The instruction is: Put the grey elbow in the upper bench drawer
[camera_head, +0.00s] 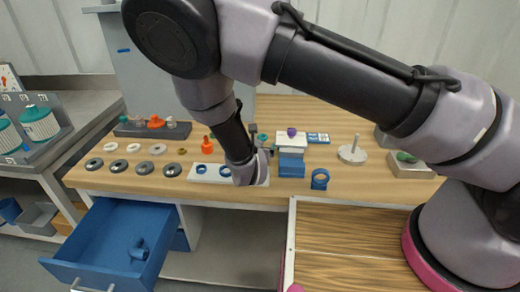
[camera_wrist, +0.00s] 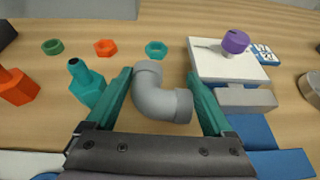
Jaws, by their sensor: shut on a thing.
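The grey elbow (camera_wrist: 160,97) is a bent pipe piece between the two teal fingers of my gripper (camera_wrist: 159,78) in the wrist view. My gripper is shut on it, above the wooden bench top. In the head view my gripper (camera_head: 249,165) is over the middle of the bench, and I cannot make out the elbow there. The blue upper bench drawer (camera_head: 80,267) is pulled open at the lower left, below the bench top. A blue elbow (camera_head: 138,248) lies inside it, with bare floor around it.
Several rings (camera_head: 133,164) lie on the bench at left. An orange fitting (camera_head: 207,146) stands behind a white plate with blue rings. A teal fitting (camera_wrist: 86,84) stands close to my left finger.

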